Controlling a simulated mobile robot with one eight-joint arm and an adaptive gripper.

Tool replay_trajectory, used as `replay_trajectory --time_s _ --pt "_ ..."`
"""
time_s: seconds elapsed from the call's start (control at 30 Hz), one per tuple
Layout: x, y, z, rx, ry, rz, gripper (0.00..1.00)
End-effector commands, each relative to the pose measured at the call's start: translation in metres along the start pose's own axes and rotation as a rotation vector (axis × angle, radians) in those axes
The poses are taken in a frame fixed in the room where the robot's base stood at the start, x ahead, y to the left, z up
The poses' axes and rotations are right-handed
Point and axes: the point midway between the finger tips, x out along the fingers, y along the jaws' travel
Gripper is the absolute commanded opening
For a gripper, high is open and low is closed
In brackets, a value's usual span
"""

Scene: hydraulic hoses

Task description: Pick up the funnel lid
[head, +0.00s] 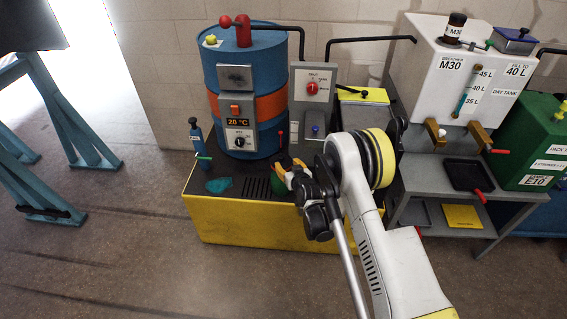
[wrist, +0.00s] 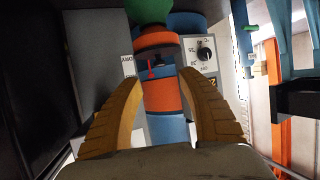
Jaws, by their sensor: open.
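My gripper (head: 284,172) is over the right part of the yellow bench in the head view. In the wrist view its two yellow ribbed fingers (wrist: 162,83) stand apart. A banded orange, dark and blue shape (wrist: 160,98) shows between them; I cannot tell its depth or whether they touch it. A green rounded piece (wrist: 148,9) shows at the top of the wrist view. In the head view a green piece (head: 284,184) sits at the fingers, partly hidden by them. I cannot make out the funnel lid for certain.
The yellow bench (head: 250,220) has a dark top with a teal cloth (head: 218,185) and a blue bottle (head: 196,135). A blue drum (head: 225,65) and a grey switch box (head: 314,95) stand behind. A white tank (head: 440,95) is right. Floor is free at front left.

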Motion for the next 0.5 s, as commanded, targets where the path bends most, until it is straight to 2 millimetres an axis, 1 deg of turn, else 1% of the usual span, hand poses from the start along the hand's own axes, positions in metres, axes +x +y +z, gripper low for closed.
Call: replay_trajectory --time_s 0.03,0.1,0.2,0.37,0.5 --pt "0.01 0.0 0.002 0.0 0.0 -0.001 0.47" --pt "0.022 0.0 0.002 0.0 -0.001 -0.001 0.47" --pt "0.034 0.0 0.002 0.0 -0.001 -0.001 0.47" --pt "0.047 0.0 0.002 0.001 -0.001 0.0 0.47" --pt "0.071 0.001 0.006 0.0 -0.001 0.0 0.47"
